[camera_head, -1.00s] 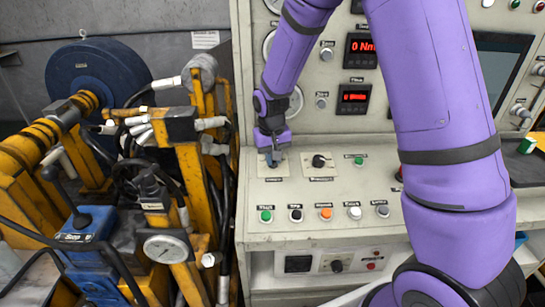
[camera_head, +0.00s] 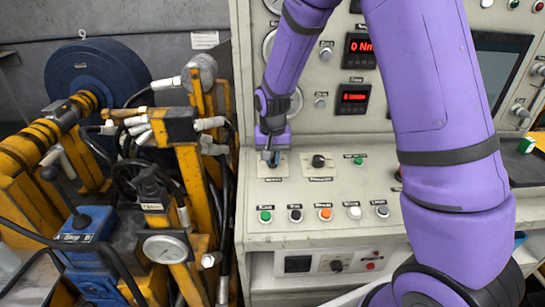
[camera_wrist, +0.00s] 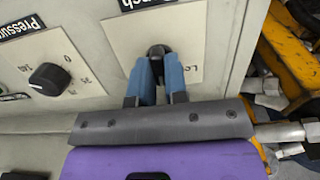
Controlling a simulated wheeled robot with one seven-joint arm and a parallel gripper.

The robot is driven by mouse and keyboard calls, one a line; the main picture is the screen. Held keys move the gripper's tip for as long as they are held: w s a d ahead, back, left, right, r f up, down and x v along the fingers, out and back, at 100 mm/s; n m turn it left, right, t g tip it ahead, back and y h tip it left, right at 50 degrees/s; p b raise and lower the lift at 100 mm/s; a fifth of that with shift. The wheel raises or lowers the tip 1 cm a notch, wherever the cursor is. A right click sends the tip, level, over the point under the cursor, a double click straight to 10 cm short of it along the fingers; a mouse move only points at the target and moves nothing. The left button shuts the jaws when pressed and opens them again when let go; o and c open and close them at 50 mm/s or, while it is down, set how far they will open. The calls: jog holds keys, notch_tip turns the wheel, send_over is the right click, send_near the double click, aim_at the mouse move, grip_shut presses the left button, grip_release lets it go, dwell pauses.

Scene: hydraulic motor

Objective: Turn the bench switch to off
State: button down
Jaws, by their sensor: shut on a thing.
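The bench switch (camera_wrist: 160,51) is a black knob on a pale plate labelled "Bench" in the wrist view. My gripper (camera_wrist: 160,72) has its two blue fingers closed around this knob. In the head view my gripper (camera_head: 270,157) points down at the left plate on the sloped panel, and it hides most of the knob there. Part of the plate's lettering is covered by the fingers, so I cannot read the switch position.
A pressure knob (camera_head: 318,161) sits right of the switch, also in the wrist view (camera_wrist: 49,79). A row of several buttons, including a green one (camera_head: 265,216), lies below. Yellow machinery with hoses (camera_head: 188,150) stands close on the left.

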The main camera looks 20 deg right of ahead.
aim_at(273, 159)
jog(key=c, duration=1.1)
grip_release()
jog(key=shift+c, duration=0.2)
notch_tip(273, 159, up, 11)
jog(key=shift+s, duration=0.2)
